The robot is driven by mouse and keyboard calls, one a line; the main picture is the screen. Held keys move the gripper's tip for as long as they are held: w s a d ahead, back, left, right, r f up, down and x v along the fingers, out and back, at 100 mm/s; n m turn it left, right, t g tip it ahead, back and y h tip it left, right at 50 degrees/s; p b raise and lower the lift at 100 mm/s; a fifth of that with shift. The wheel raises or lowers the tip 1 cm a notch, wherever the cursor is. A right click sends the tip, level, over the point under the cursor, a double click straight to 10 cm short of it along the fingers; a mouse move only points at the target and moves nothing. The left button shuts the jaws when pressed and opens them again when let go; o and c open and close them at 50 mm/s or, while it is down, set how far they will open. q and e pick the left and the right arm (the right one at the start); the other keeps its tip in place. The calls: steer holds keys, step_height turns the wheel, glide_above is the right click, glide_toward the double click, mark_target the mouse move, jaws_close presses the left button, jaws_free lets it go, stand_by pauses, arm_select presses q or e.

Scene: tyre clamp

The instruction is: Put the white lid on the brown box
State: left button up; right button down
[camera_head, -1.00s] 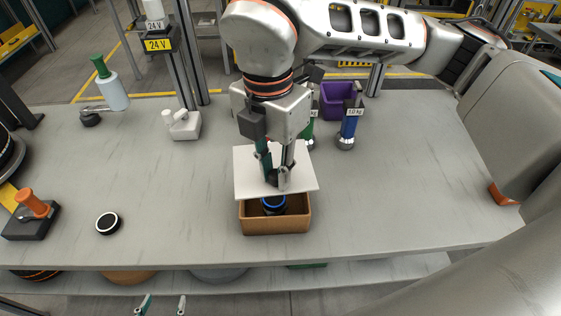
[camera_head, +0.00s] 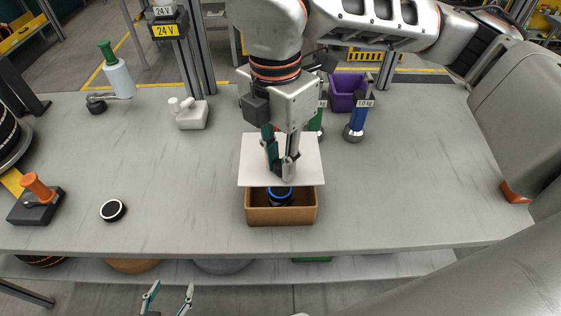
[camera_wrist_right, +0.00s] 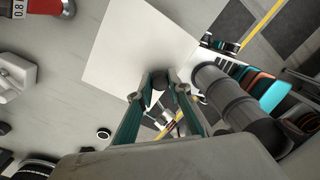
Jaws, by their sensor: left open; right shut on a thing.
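The white lid (camera_head: 255,158) is a flat square plate held level over the back part of the brown box (camera_head: 281,215). My right gripper (camera_head: 281,172) is shut on the lid's dark knob, and the lid (camera_wrist_right: 118,72) also shows in the right wrist view with the gripper (camera_wrist_right: 158,82) at it. The box's front opening shows, with a black and blue round item (camera_head: 279,195) inside. Whether the lid touches the rim I cannot tell. My left gripper (camera_head: 168,295) is open and empty at the bottom, below the table's front edge.
Blue (camera_head: 355,120) and green weights and a purple bin (camera_head: 347,92) stand behind right.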

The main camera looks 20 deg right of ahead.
mark_target(280, 176)
steer(key=shift+f+b, duration=1.05)
steer(key=shift+f, duration=0.15)
steer(key=shift+f+b, duration=1.1)
steer(key=shift+f, duration=0.15)
step_height(280, 176, down, 3)
steer(key=shift+r+b, duration=0.2)
steer(key=shift+b, duration=0.8)
steer(key=c, duration=1.8)
jaws_free()
steer(key=shift+r, duration=0.1)
steer(key=r, duration=1.2)
steer(key=shift+w+a, duration=0.15)
steer(key=shift+w, duration=0.05)
